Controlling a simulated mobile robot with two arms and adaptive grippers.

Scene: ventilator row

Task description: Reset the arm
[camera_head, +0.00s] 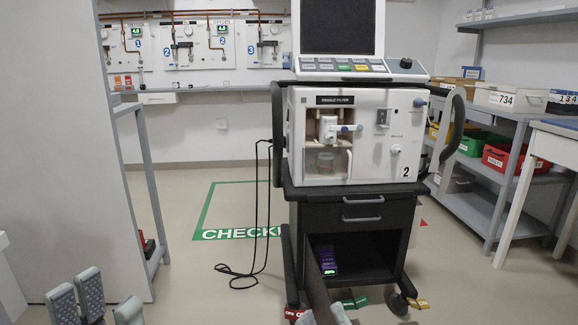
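The ventilator (365,135) stands upright on its dark wheeled cart (360,212) at the centre, marked 2. Its white screen unit (340,66) is on top, with a dark blank display. A dark curved handle (455,128) stands out on its right side. My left gripper (108,306) is at the bottom left, its finger pads apart and empty. My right gripper (322,316) is only partly in view at the bottom middle, in front of the cart. A dark bar passes between its tips, and I cannot tell whether they touch it.
Black cables (262,215) hang left of the cart and loop on the floor. A grey partition (60,150) fills the left. A shelf (490,200) with bins and a white-legged table (555,145) stand at right. Floor around the green floor marking (210,215) is mostly clear.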

